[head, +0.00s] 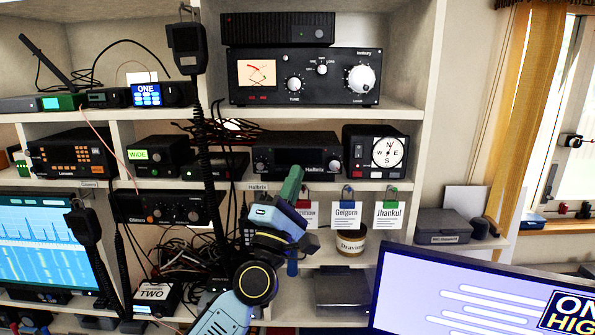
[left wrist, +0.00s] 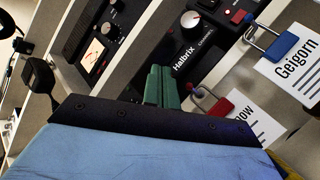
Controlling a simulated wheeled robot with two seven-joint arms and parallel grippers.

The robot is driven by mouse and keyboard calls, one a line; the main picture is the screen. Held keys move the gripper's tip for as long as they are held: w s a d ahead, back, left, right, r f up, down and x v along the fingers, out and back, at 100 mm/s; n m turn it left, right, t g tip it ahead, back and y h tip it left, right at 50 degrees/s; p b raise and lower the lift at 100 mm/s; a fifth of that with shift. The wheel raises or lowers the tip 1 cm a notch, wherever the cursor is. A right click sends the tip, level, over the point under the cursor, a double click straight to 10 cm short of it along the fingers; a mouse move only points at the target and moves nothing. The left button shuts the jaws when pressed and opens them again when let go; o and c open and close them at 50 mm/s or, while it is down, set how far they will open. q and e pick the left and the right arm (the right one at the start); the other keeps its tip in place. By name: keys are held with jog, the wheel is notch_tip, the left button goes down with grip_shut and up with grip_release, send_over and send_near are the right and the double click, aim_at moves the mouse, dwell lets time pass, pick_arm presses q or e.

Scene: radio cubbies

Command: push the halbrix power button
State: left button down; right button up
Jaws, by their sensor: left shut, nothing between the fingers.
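The Halbrix radio (head: 290,150) is a black box on the middle shelf, with its name on the front and a knob at each end. In the left wrist view the Halbrix front (left wrist: 212,62) is tilted, showing its name, the word "CHANNEL" and a silver knob. I cannot make out a power button. My left gripper (head: 294,178) has green fingers, shut and empty, pointing up just below the radio's front. In the left wrist view the fingers (left wrist: 162,85) overlap the lower left of the radio's front; I cannot tell whether they touch it. My right gripper is not in view.
Padlocked tags, including Geigorn (head: 346,214) and Jhankuf (head: 389,214), hang from the shelf edge right of the gripper. A black microphone (head: 187,48) hangs on a long cord to the left. A monitor (head: 470,290) fills the lower right.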

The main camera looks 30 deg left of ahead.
pick_arm(q)
jog(key=shift+s+d, duration=0.3)
jog(key=shift+s, duration=0.2)
jog(key=shift+p, duration=0.3)
jog(key=s+d, duration=0.1)
jog(key=s+d+p, duration=0.1)
jog(key=s, duration=0.1)
jog(key=s+d, duration=0.1)
jog(key=s, duration=0.1)
jog(key=shift+p, duration=0.4)
jog(key=shift+f, duration=0.1)
